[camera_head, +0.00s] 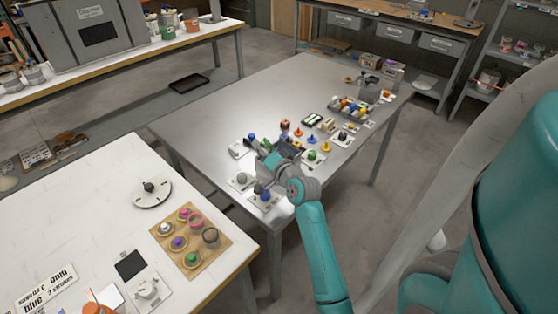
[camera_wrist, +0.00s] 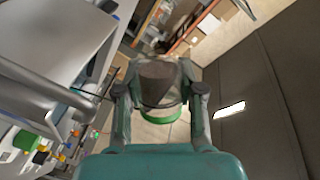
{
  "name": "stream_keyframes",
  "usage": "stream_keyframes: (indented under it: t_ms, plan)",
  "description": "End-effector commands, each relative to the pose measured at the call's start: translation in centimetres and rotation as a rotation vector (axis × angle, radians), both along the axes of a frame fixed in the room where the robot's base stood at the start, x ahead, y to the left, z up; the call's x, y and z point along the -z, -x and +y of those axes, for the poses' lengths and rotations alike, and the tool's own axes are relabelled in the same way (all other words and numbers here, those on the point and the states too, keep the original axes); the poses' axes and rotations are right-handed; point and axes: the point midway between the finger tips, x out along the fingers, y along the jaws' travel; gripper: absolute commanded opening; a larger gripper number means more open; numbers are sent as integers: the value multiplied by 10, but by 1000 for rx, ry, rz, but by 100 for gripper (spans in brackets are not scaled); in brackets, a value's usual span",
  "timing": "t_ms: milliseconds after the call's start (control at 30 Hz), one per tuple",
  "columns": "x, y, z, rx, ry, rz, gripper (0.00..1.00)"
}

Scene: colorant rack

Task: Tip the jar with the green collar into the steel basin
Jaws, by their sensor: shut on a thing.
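The jar with the green collar (camera_wrist: 160,85) is between my fingers in the wrist view, with the collar on the side towards my palm. My gripper (camera_wrist: 160,92) is shut on it. In the head view my gripper (camera_head: 268,158) is above the near end of the steel-topped table, and a bit of green shows beside it. The wrist view is rolled, with the table at its left, so the jar's exact tilt is hard to read. A grey box-like shape (camera_head: 287,149) is close to my gripper; I cannot tell whether it is the steel basin or part of my gripper.
Several small coloured knobs and fixtures, such as a green one (camera_head: 312,156), stand on the steel-topped table (camera_head: 225,120). A white table (camera_head: 85,200) at the left holds a wooden tray (camera_head: 172,259) of small jars and a round dial (camera_head: 152,194). The steel table's left part is clear.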

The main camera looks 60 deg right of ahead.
Motion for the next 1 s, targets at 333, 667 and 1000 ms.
stream_keyframes:
  t_ms: [333,667,1000]
  plan:
    - [-1,0,0,1,-28,-21,3]
    - [-3,0,0,1,-56,-42,3]
    - [-4,0,0,0,-83,-63,3]
